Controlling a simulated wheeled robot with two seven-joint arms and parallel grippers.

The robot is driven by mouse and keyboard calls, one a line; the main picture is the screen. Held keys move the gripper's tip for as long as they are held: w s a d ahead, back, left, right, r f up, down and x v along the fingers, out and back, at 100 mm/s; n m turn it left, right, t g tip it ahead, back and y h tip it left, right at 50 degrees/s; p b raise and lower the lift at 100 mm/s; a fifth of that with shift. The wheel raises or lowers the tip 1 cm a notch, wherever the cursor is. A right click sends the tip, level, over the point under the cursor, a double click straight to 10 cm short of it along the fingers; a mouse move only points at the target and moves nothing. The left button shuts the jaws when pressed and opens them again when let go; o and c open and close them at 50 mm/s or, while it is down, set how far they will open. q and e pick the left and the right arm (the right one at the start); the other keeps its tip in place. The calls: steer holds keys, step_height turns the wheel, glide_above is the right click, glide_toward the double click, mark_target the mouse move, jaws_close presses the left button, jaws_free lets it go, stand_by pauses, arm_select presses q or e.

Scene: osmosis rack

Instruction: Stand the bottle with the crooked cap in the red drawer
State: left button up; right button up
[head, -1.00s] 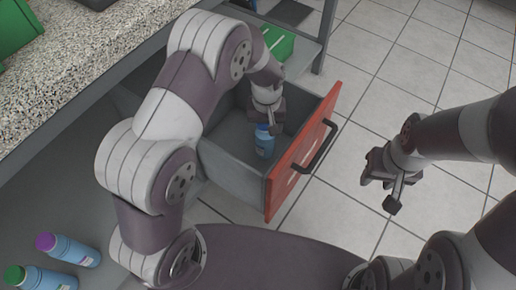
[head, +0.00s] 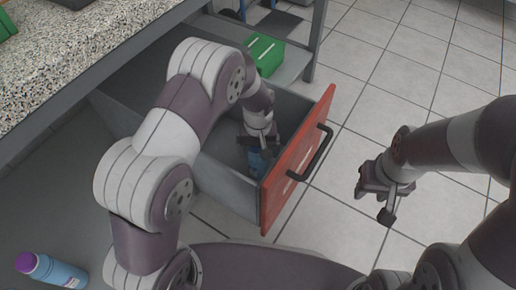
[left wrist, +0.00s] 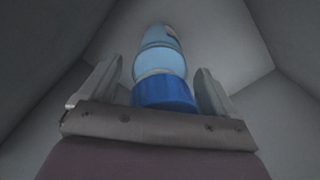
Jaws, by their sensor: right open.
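The light-blue bottle (head: 256,161) with a blue cap is inside the open red-fronted drawer (head: 297,165). In the left wrist view the bottle (left wrist: 158,62) points away from the camera, with its blue cap (left wrist: 165,93) nearest and looking slightly askew. My left gripper (head: 259,140) reaches down into the drawer from above. Its fingers (left wrist: 160,88) are on either side of the cap, with a visible gap on the left; they look open. The bottle's base is hidden. My right gripper (head: 375,185) is open and empty over the floor, right of the drawer.
A green box (head: 264,55) lies on the shelf behind the drawer. The speckled countertop (head: 75,60) overhangs at upper left. Tiled floor on the right is clear.

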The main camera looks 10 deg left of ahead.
arm_select(q)
step_height(320, 180, up, 12)
steer(key=p, duration=0.7)
steer(key=shift+f, duration=0.15)
steer(key=shift+r, duration=0.35)
steer(key=s+a+r+m, duration=0.1)
steer(key=s+a+r, duration=0.3)
steer(key=s, duration=0.3)
steer(key=s+a+r+m+t, duration=0.1)
steer(key=s+a+r, duration=0.4)
steer(key=s, duration=0.3)
steer(key=shift+s+a, duration=0.15)
